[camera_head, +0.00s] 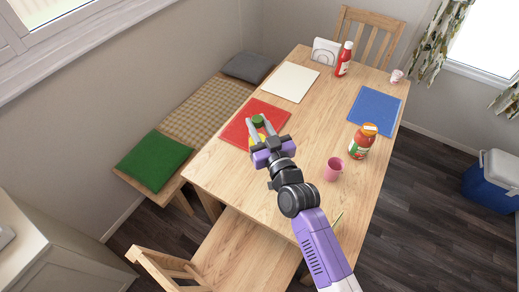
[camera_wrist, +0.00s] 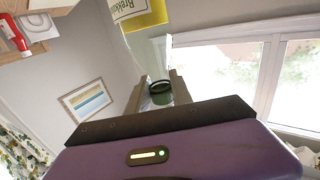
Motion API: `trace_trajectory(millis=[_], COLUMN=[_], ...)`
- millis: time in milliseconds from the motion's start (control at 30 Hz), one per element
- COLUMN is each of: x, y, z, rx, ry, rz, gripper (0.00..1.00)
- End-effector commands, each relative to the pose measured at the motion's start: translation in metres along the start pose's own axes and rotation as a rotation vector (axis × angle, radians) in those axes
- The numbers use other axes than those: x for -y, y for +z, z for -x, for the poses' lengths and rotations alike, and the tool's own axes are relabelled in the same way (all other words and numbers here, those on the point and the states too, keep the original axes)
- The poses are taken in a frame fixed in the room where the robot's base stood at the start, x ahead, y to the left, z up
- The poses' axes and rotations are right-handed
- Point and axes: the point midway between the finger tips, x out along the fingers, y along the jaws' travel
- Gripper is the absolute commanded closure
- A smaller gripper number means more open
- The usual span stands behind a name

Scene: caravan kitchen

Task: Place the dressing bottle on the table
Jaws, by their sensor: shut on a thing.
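The dressing bottle has a green cap (camera_head: 258,121) and a yellow-and-white label. My gripper (camera_head: 262,127) is shut on it near the cap, above the red placemat on the wooden table (camera_head: 225,178). The wrist view shows the green cap (camera_wrist: 160,93) between my fingers (camera_wrist: 158,92), with the clear neck and the yellow label (camera_wrist: 148,20) beyond. Most of the bottle is hidden behind my gripper in the head view. I cannot tell whether its base touches the table.
The red placemat (camera_head: 236,133) lies under my gripper. A pink mug (camera_head: 333,169) and a red-sauce jar (camera_head: 361,143) stand to the right. A ketchup bottle (camera_head: 344,60) and napkin holder (camera_head: 325,51) stand at the back.

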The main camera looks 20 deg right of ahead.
Motion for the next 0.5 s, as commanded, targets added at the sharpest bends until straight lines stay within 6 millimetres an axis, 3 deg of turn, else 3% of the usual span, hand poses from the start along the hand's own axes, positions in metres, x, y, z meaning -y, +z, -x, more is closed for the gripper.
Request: trace_trajectory(millis=[500], x=[0.001], y=[0.037], z=[0.0], rx=[0.0], ry=[-0.001], rz=[0.0], gripper=[1.0])
